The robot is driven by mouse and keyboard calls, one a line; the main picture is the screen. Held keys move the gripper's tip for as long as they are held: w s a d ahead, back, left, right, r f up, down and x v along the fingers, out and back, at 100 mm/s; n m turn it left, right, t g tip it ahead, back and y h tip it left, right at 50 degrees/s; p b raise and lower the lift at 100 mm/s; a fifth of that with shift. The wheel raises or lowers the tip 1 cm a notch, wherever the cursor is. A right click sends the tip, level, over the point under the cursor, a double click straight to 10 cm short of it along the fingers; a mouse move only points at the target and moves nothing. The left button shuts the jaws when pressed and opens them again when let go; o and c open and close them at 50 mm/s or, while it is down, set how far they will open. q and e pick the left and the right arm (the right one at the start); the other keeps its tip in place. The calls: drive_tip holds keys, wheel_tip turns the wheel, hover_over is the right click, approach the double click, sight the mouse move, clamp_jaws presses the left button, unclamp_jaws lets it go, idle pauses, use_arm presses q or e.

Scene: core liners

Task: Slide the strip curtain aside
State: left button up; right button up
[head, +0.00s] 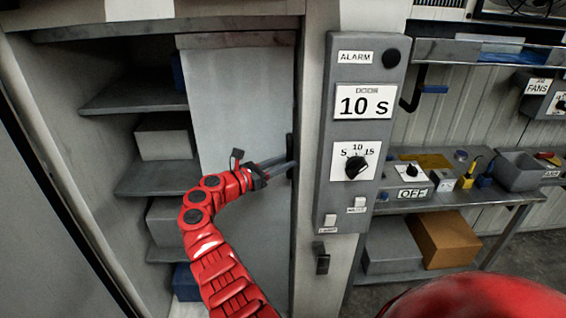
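A pale grey panel (232,95), which I take to be the strip curtain, hangs under the top rail of the cabinet and covers the right part of its opening. Separate strips cannot be made out.
Shelves with boxes (165,136) show in the open left part of the cabinet. A grey control box (344,130) with a dial and the label "10 s" stands right of the post. A bench (440,203) with small devices is further right, with boxes (442,238) below.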

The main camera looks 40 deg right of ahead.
clamp_jaws()
idle(1.3)
